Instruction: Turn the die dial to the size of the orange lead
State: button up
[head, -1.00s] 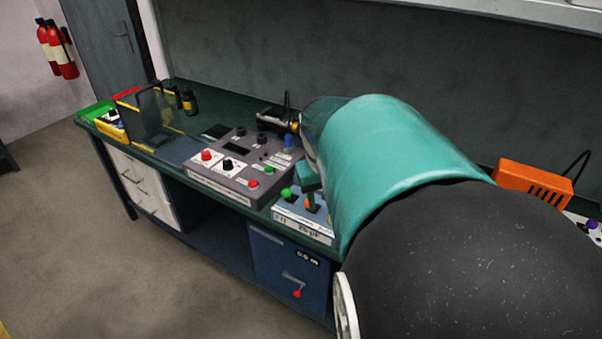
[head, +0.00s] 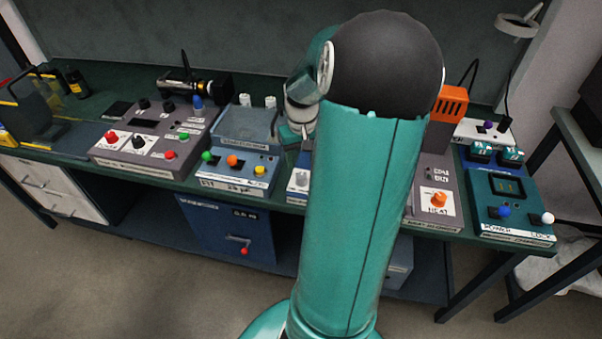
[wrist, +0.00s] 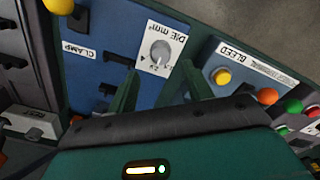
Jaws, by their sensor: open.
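The die dial (wrist: 161,51) is a round grey knob on a white plate marked "DIE mm²", which appears upside down in the wrist view. The plate is on a blue panel (wrist: 120,22) beside a "CLAMP" label. In the head view the same grey knob (head: 302,180) shows just left of my arm. My gripper (wrist: 160,70) is open and empty, its two dark green fingers pointing toward the dial's plate, one to each side. Whether they touch anything I cannot tell. The dial's setting is too small to read surely. I cannot make out an orange lead.
A blue "BLEED" panel (wrist: 232,62) with a yellow knob (wrist: 222,76) is close on the right in the wrist view. A yellow knob (wrist: 58,5) shows at top left. In the head view, a grey console (head: 150,160) stands left and an orange box (head: 448,103) right.

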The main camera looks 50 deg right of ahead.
aim_at(301, 175)
notch_tip(301, 175, down, 7)
jog(key=shift+r, duration=0.1)
jog(key=shift+c, duration=0.4)
jog(key=c, duration=0.9)
jog(key=shift+m, duration=0.3)
jog(key=m, duration=0.4)
jog(key=shift+w, duration=0.1)
jog(key=m, duration=0.4)
jog(key=shift+m, duration=0.3)
